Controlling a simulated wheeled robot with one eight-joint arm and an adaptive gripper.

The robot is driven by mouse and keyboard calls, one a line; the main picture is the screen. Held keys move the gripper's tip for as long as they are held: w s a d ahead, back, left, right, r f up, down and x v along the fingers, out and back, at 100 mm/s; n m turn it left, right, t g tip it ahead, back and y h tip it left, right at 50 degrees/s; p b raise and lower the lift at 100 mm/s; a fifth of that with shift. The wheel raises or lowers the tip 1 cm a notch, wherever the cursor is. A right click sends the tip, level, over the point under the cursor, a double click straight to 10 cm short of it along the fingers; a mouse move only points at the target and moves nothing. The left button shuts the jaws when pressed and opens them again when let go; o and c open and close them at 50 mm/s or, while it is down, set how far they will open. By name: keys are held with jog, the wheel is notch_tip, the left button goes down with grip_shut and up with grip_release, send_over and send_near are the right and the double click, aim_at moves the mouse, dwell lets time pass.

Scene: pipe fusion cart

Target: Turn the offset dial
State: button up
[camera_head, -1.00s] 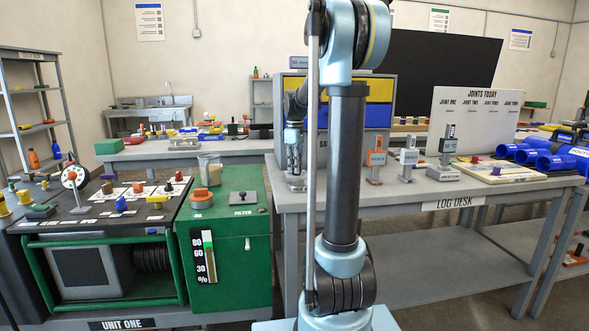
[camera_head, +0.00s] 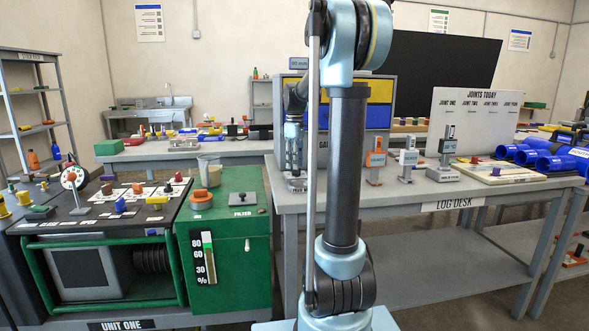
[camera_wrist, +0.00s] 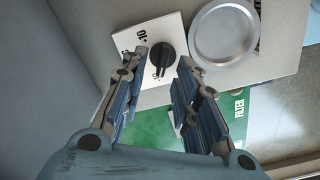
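In the wrist view a black knob (camera_wrist: 160,60) sits on a white plate (camera_wrist: 130,38) with printed marks; I take it to be the offset dial, though no name is readable. My gripper (camera_wrist: 165,56) is open, with one fingertip to the left of the knob and one to the right. A gap shows on both sides, so I see no grip on it. In the head view my gripper (camera_head: 293,165) points down over the left end of the log desk. The knob cannot be made out there.
A round metal dish (camera_wrist: 223,34) lies right beside the plate. The log desk (camera_head: 400,197) carries several upright gauges (camera_head: 375,160) to the right. The green filter cabinet (camera_head: 236,240) stands to the left, with a cup (camera_head: 209,172) on top.

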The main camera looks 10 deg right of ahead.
notch_tip(320, 180, up, 10)
jog(key=shift+f, duration=0.25)
dwell(0.4)
